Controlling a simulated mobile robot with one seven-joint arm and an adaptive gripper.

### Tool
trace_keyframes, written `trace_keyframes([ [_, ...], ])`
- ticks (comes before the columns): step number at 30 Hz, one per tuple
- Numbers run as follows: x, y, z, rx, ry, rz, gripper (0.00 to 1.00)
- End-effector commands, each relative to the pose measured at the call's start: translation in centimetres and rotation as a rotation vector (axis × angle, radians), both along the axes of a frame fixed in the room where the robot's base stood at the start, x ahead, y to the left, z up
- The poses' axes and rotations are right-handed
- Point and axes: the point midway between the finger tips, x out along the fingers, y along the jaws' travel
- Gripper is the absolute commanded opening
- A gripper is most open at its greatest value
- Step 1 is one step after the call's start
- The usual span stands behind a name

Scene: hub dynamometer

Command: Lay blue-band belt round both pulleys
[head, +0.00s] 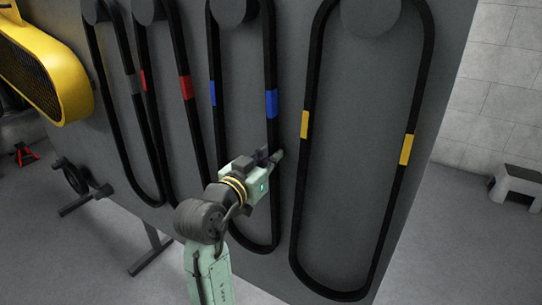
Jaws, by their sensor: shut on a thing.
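The blue-band belt (271,80) is a long black loop with two blue bands. It hangs from a round grey peg (233,10) on the grey panel. My gripper (274,157) is shut on the right strand of this belt, a little below its right blue band. The fingers hide a short part of the strand, and my arm covers part of the loop's lower left side. The two pulleys cannot be made out in this view.
A yellow-band belt (408,150) hangs to the right, and belts with red (186,88) and grey bands hang to the left. A yellow mesh guard (40,60) is at upper left. A small stool (518,185) stands at the right wall.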

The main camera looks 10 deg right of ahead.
Motion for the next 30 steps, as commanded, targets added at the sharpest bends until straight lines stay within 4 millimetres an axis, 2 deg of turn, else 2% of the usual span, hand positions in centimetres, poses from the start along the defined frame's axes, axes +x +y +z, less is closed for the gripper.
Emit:
trace_keyframes([
  [26,0.00,-0.03,-0.86,0.001,0.001,-0.001,0.00],
  [27,0.00,-0.03,-0.88,0.001,0.001,-0.001,0.10],
  [30,0.01,-0.03,-0.89,0.001,0.002,-0.001,0.17],
])
